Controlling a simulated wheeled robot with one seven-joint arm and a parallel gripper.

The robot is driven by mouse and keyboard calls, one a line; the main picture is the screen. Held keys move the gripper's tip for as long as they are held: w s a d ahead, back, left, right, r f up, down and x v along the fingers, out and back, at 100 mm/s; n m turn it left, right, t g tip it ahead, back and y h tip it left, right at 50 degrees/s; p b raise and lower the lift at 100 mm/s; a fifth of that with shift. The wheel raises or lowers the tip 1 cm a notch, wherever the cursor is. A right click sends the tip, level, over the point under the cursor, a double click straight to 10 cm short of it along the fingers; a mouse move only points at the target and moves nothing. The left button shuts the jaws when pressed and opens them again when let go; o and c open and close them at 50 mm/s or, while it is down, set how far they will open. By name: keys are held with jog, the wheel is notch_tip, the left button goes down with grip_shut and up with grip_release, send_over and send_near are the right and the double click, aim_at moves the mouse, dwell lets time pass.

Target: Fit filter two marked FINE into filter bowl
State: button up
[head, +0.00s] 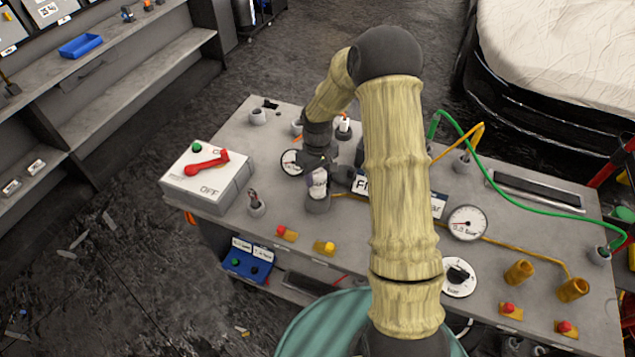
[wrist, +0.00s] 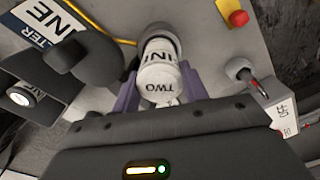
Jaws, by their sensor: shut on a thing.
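In the wrist view a white cylindrical filter (wrist: 160,72), lettered TWO and partly visible FINE, sits between the two purple fingers of my gripper (wrist: 160,95). The gripper is shut on it. The filter's far end is at the mouth of the grey filter bowl (wrist: 159,31), lined up with it. I cannot tell how deep it sits. In the head view the gripper (head: 319,176) is over the bowl (head: 317,205) on the bench, with the white filter (head: 319,186) between the fingers. The fingers and wrist hide part of the filter.
A grey bench (head: 410,267) carries a white switch box (head: 207,180) with a red lever, left of the bowl. A sign (wrist: 42,20) stands close by. A gauge (head: 467,223), yellow pipe and green hose (head: 520,205) lie right. A small grey post (head: 256,204) stands left of the bowl.

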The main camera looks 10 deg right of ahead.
aim_at(317, 184)
jog(key=shift+f+p, duration=0.65)
jog(key=shift+f, duration=1.4)
jog(key=shift+f, duration=0.15)
jog(key=o, duration=0.7)
notch_tip(317, 184, up, 12)
jog(key=b, duration=0.3)
jog(key=shift+b, duration=0.3)
